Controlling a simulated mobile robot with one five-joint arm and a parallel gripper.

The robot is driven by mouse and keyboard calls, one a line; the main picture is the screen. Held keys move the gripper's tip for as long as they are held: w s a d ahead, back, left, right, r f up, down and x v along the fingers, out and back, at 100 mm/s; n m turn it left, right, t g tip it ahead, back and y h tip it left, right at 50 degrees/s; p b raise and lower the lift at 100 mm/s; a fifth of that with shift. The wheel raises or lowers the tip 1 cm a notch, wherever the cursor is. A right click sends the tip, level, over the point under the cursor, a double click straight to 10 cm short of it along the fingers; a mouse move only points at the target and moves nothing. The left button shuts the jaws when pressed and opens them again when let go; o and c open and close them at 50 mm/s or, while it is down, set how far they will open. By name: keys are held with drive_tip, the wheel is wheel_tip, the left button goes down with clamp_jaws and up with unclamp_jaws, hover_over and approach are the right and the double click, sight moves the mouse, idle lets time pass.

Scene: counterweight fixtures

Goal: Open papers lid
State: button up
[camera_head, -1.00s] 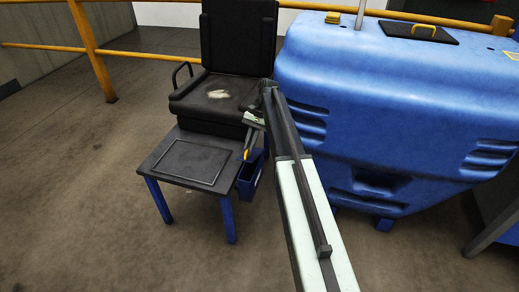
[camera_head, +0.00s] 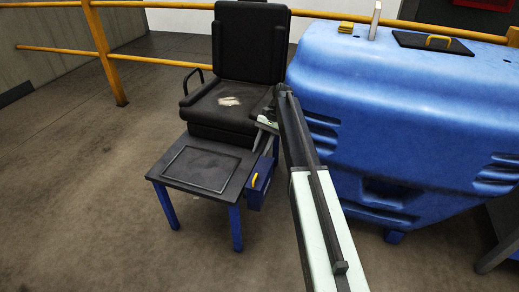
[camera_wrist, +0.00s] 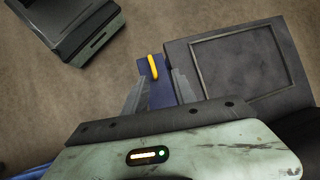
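A small dark-blue box (camera_head: 256,197) hangs at the right side of the low table. A yellow handle (camera_head: 254,181) sits on its blue lid or face. Whether that lid is fully shut I cannot tell. My gripper (camera_head: 265,140) is above and behind the handle in the head view, apart from it. In the wrist view the two grey fingers of my gripper (camera_wrist: 159,90) are spread and empty. The yellow handle (camera_wrist: 153,67) shows between and just beyond them, on the blue surface (camera_wrist: 158,95). No papers are visible.
The black tabletop (camera_head: 203,168) has a raised rectangular frame. A worn black chair (camera_head: 220,110) stands behind it. Floor at left is clear.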

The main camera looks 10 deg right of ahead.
drive_tip(key=p+v, duration=0.6)
drive_tip(key=v, duration=0.1)
drive_tip(key=shift+r, duration=0.35)
drive_tip(key=shift+w+d, duration=0.15)
